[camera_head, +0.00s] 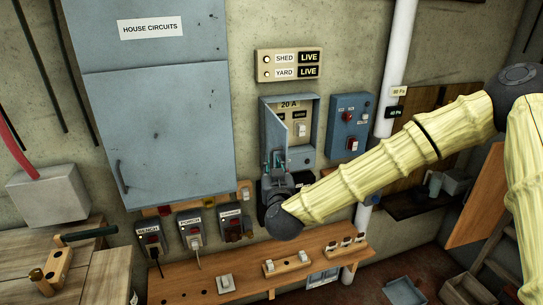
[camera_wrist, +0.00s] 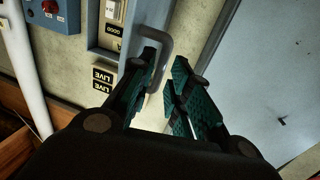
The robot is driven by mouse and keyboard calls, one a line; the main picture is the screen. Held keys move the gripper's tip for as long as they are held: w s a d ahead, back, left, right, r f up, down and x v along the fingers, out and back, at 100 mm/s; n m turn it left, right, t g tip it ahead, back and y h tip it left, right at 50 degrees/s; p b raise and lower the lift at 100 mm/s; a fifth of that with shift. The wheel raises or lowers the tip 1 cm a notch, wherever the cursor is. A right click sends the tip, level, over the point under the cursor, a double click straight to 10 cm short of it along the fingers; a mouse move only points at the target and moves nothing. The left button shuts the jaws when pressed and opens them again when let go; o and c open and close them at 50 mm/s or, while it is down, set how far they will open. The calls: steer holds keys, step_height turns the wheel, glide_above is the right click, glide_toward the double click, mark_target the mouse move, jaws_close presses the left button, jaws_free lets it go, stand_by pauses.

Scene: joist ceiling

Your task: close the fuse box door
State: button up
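The small grey fuse box (camera_head: 309,108) labelled 20 A is on the wall. Its door (camera_head: 274,134) stands open at the box's left side, swung outward. Inside are a white switch and dark parts. My gripper (camera_head: 274,163) is at the lower end of the door, with its teal finger pads pointing up. In the wrist view, my gripper (camera_wrist: 160,95) is open. A grey U-shaped handle (camera_wrist: 166,46) shows at the gap between the fingers, partly hidden by the left finger. I cannot tell whether a finger touches it.
A large grey cabinet (camera_head: 155,120) labelled HOUSE CIRCUITS is to the left. A blue switch box (camera_head: 347,125) and white pipe (camera_head: 397,60) are to the right. A SHED/YARD panel (camera_head: 289,64) is above. Outlet boxes (camera_head: 191,230) and a wooden shelf (camera_head: 240,275) are below.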

mark_target(272, 161)
steer(key=shift+w+a+p, duration=0.2)
steer(key=shift+w+p, duration=0.35)
steer(key=shift+w, duration=1.3)
jaws_close()
